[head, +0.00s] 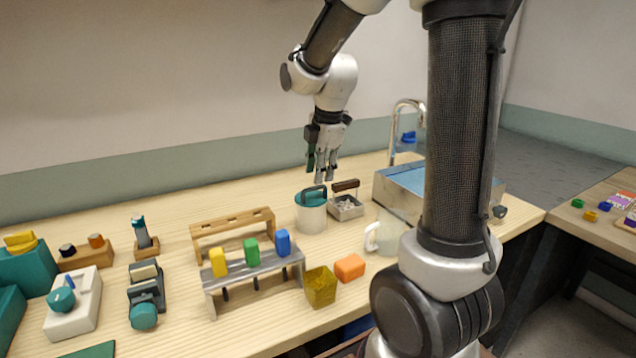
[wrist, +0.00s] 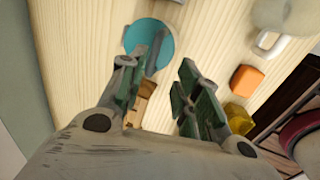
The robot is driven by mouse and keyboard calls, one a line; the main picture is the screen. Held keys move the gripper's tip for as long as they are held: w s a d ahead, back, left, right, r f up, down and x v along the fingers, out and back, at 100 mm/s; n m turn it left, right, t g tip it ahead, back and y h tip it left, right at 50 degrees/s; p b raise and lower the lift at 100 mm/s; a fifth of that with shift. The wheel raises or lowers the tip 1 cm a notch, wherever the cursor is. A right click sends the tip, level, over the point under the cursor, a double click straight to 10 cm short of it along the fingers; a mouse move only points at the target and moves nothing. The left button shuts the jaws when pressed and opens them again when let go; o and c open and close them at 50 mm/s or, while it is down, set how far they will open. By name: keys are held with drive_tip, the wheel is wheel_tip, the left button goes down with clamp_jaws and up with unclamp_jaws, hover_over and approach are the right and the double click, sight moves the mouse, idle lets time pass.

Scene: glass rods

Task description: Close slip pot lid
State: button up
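The slip pot (head: 311,219) is a pale cylinder on the wooden bench, with a teal lid (head: 308,199) on its top. A dark teal arched handle stands on the lid. I cannot tell whether the lid sits fully down. In the wrist view the lid (wrist: 136,36) is a teal disc, partly hidden by a finger. My gripper (head: 322,180) hangs above the pot, fingers pointing down, apart from the lid. In the wrist view my gripper (wrist: 158,75) has its green-padded fingers spread, with nothing held between them.
A small tray with a brown handle (head: 345,185) stands right of the pot. A wooden rack (head: 232,221) and a metal stand with coloured blocks (head: 250,266) are to the left. A mug (head: 388,240), orange block (head: 349,267) and yellow cup (head: 320,288) stand in front.

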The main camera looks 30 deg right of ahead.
drive_tip(key=v, duration=0.6)
drive_tip(key=shift+r, duration=0.2)
